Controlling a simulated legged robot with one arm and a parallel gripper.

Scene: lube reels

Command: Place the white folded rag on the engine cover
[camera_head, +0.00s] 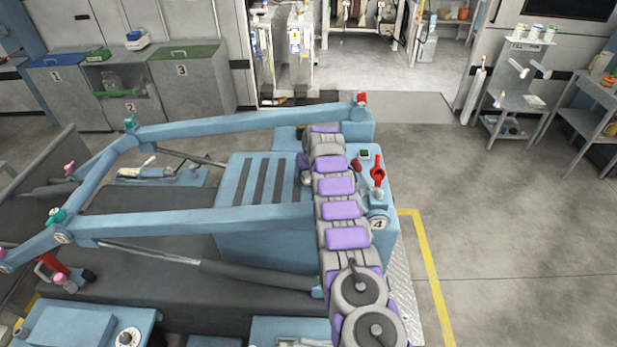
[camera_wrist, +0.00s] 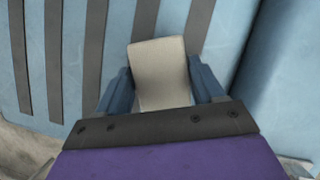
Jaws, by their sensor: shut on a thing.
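The white folded rag (camera_wrist: 160,72) is held between the two blue fingers of my gripper (camera_wrist: 163,82) in the wrist view. My gripper is shut on it. Behind the rag is the blue engine cover (camera_wrist: 111,50) with its dark slots. I cannot tell whether the rag touches the cover. In the head view the engine cover (camera_head: 228,178) is the blue slotted box left of my arm. My arm hides its right edge, and I cannot make out the rag there.
Blue rails (camera_head: 180,220) run along both sides of the cover. A red valve handle (camera_head: 377,170) and small fittings stand just right of my arm. Bins (camera_head: 185,80) are at the back left, and a shelf stand (camera_head: 515,95) is at the right. The right floor is open.

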